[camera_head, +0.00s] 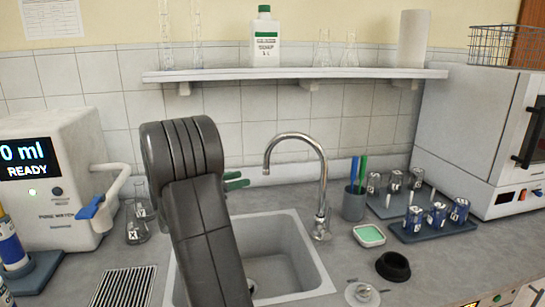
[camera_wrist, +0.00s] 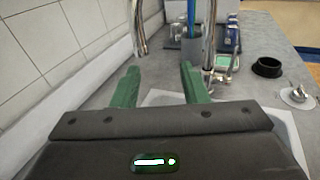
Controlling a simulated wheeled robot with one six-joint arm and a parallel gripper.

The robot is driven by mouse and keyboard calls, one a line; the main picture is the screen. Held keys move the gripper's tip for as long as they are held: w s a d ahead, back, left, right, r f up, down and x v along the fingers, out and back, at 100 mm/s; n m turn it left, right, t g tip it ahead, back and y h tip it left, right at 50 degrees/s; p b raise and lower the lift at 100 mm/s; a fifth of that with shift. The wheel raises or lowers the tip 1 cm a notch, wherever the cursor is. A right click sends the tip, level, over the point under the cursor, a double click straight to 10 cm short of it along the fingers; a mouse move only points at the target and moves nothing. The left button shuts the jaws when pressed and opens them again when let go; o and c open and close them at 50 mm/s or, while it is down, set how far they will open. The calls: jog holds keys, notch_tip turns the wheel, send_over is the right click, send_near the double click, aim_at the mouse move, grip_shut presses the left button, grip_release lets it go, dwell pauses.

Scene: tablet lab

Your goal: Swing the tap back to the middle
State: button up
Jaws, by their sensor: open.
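The chrome tap (camera_head: 322,180) stands on the counter behind the sink's right part. In the wrist view the tap's spout (camera_wrist: 139,30) hangs ahead, just beyond and between the fingers, and the tap's upright post (camera_wrist: 208,45) is to the right. My gripper (camera_head: 236,181) has green fingers and shows behind my dark arm, left of the spout. In the wrist view my gripper (camera_wrist: 158,75) is open and empty, with the spout apart from the fingers.
A cup of pens (camera_head: 353,204), a green sponge dish (camera_head: 369,235) and a black ring (camera_head: 393,266) are right of the tap. Trays of small jars (camera_head: 435,230) stand further right. A shelf (camera_head: 290,74) with bottles hangs above. A water dispenser (camera_head: 60,175) stands left.

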aim_at(266, 163)
jog(key=shift+n+t+h, duration=0.3)
jog(key=shift+n+t, duration=0.2)
jog(key=shift+t, duration=0.1)
jog(key=p+x, duration=0.1)
jog(key=x, duration=0.3)
jog(key=w+a+p+x, duration=0.1)
jog(key=x, duration=0.3)
jog(key=w+x, duration=0.1)
jog(key=x, duration=0.3)
jog(key=shift+w+r+p, duration=0.4)
grip_shut()
